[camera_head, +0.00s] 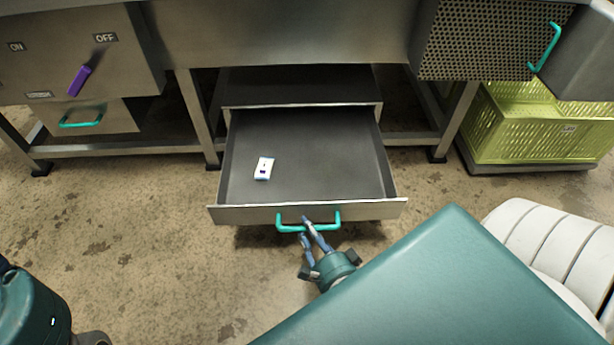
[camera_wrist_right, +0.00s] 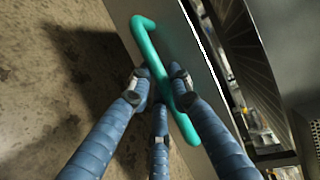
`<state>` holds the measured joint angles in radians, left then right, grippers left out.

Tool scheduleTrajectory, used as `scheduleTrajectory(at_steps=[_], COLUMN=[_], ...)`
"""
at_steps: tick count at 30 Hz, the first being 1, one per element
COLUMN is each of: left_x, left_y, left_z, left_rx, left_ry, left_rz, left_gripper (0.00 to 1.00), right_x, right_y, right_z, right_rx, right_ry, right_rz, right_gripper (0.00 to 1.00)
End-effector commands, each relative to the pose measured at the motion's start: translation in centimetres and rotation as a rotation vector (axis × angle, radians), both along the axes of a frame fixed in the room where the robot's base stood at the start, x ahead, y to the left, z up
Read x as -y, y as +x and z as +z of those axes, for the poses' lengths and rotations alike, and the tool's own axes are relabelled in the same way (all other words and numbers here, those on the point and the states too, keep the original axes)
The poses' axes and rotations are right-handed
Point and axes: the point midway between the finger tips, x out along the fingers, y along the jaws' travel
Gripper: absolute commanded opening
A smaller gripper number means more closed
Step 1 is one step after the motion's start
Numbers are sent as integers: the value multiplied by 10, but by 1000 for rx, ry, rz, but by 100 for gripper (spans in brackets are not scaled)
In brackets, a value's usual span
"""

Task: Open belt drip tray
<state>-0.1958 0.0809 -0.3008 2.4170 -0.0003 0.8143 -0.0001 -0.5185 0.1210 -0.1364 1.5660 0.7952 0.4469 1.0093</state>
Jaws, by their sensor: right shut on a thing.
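The belt drip tray (camera_head: 325,165) is a grey metal drawer under the steel bench, and it stands well out of its frame in the head view. A small white packet with dark markings (camera_head: 263,168) lies inside it, left of the middle. The tray's green handle (camera_head: 290,228) is on its front panel. My right gripper (camera_head: 308,229) is at the handle with its blue fingers shut around the bar. The wrist view shows the fingers (camera_wrist_right: 158,88) on both sides of the green handle (camera_wrist_right: 150,42). My left gripper is not in view; only part of a teal arm shows at lower left.
A purple lever (camera_head: 79,80) sits on a panel marked ON and OFF at upper left, above a small closed drawer with a green handle (camera_head: 81,122). A yellow-green crate (camera_head: 545,135) stands at right. Bench legs flank the tray. The stained floor in front is clear at left.

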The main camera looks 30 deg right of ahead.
Motion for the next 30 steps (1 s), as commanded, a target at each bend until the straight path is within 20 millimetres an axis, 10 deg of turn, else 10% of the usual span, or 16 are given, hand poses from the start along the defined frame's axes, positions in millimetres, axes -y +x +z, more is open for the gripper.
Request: scheduleTrajectory(at_steps=[18,19,21,30], left_x=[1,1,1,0], left_y=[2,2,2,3], left_z=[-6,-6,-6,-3], left_rx=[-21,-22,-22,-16], left_ry=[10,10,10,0], left_rz=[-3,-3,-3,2], left_gripper=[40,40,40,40], right_x=[-5,-5,-5,-5], right_y=[-9,-9,-9,-9], right_z=[0,0,0,1], right_rx=[2,2,2,1], right_ry=[1,1,1,1], right_rz=[-2,-2,-2,-1], right_gripper=[0,23,37,38])
